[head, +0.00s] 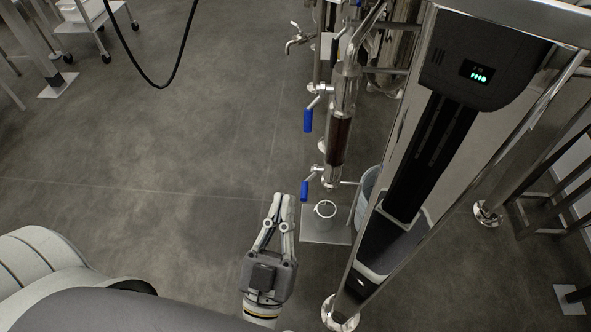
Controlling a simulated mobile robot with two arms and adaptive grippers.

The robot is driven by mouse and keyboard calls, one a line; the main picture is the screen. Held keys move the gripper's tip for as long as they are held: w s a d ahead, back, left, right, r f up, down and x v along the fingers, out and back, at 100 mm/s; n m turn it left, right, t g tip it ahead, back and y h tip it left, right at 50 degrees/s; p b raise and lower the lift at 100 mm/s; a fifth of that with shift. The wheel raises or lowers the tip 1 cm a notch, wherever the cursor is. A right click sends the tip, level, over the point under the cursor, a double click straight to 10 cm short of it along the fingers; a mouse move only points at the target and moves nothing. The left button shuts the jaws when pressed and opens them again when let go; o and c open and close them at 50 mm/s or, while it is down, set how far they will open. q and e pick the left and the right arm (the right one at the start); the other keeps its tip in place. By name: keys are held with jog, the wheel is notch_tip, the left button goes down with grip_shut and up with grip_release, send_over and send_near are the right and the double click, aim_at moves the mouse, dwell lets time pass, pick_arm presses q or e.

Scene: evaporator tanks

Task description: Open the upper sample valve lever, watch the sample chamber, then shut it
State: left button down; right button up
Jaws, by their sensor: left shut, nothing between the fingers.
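The upper sample valve lever (307,120) has a blue grip that hangs down on the left side of the steel pipework. The sample chamber (338,142) is an upright cylinder beside it, with a dark reddish-brown window between steel ends. A lower blue lever (304,190) also hangs down, under the chamber. My left gripper (283,197) is shut and empty. Its fingertips point up the picture, just left of the lower blue lever and below the upper one in the picture. I cannot tell whether it touches the lower lever. My right gripper is not in view.
A small metal cup (325,209) stands on a pale floor plate (319,232) below the chamber. A steel tap (298,40) sticks out above. A shiny steel frame (405,120) closes off the right side.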

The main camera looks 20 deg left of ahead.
aim_at(305, 124)
pick_arm(q)
jog(key=shift+w+f+p+x, duration=0.25)
jog(key=shift+f+p+x, duration=0.15)
jog(key=shift+x, duration=1.65)
jog(key=shift+w+f+p+x, duration=0.25)
jog(key=shift+f+p+x, duration=0.15)
jog(key=shift+x, duration=1.65)
jog(key=shift+w+f+p+x, duration=0.25)
jog(key=shift+f+p+x, duration=0.2)
jog(key=shift+x, duration=1.65)
jog(key=shift+f, duration=0.15)
jog(key=shift+w+a+f+t+b, duration=0.15)
jog(key=shift+f+t+b, duration=0.25)
jog(key=shift+b, duration=0.75)
jog(key=shift+w+a+p, duration=0.1)
jog(key=shift+w+p, duration=0.45)
jog(key=shift+w+f, duration=0.2)
